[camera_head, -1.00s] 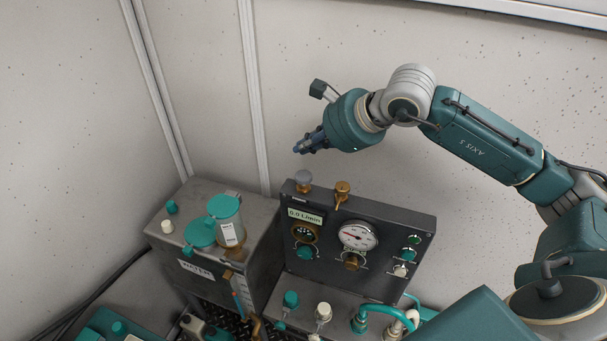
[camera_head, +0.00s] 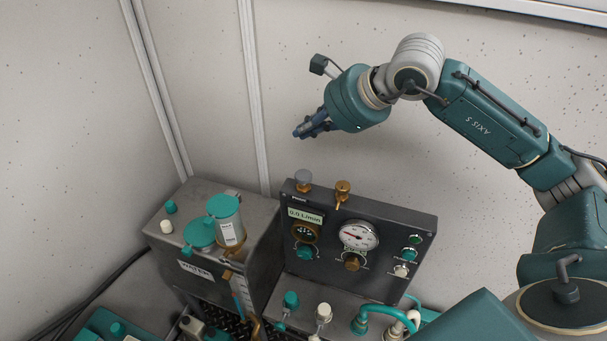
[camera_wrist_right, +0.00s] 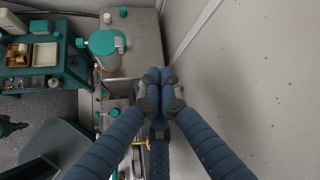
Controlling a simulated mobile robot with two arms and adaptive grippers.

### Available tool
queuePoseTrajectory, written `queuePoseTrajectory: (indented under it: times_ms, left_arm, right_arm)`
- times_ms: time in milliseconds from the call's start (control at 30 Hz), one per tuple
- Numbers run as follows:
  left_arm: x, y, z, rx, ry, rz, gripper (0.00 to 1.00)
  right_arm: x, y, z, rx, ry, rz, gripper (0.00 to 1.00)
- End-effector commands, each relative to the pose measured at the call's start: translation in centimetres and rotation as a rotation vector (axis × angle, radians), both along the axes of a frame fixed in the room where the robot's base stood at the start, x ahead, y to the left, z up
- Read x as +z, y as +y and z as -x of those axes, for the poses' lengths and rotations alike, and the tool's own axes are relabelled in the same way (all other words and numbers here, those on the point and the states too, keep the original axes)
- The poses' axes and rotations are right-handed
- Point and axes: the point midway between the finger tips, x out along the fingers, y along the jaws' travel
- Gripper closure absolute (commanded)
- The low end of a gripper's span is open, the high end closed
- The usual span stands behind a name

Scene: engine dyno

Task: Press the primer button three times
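A grey round-topped knob (camera_head: 303,178) stands on the top left edge of the dark control panel (camera_head: 380,212). A small label sits just below it, too small to read surely; I take this knob as the primer button. My right gripper (camera_head: 298,134) hangs in the air above the knob, clearly apart from it. Its blue fingers point left and slightly down. In the right wrist view its fingertips (camera_wrist_right: 160,76) meet with nothing seen between them, and the knob cannot be made out there. My left gripper is not in view.
A brass fitting (camera_head: 342,190) stands on the panel right of the knob. The panel front carries a dial gauge (camera_head: 358,236) and a digital readout (camera_head: 305,215). A grey water tank (camera_head: 258,225) with a teal-capped canister (camera_head: 226,222) is at left. The wall is close behind.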

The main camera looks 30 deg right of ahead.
Motion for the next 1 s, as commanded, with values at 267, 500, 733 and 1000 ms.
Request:
queuePoseTrajectory:
  times_ms: [267,500,733,1000]
  left_arm:
    - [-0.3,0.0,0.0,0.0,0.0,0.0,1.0]
    - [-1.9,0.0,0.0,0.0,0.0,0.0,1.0]
    - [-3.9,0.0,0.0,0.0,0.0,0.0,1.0]
    - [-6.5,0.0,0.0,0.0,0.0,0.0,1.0]
  right_arm:
    - [-0.5,0.0,0.0,-0.001,-0.001,0.0,1.0]
    - [-2.8,0.0,0.0,-0.001,0.0,0.001,1.0]
    - [-6.2,0.0,0.0,0.0,0.001,0.001,1.0]
    - [-8.8,0.0,0.0,-0.001,-0.002,0.0,1.0]
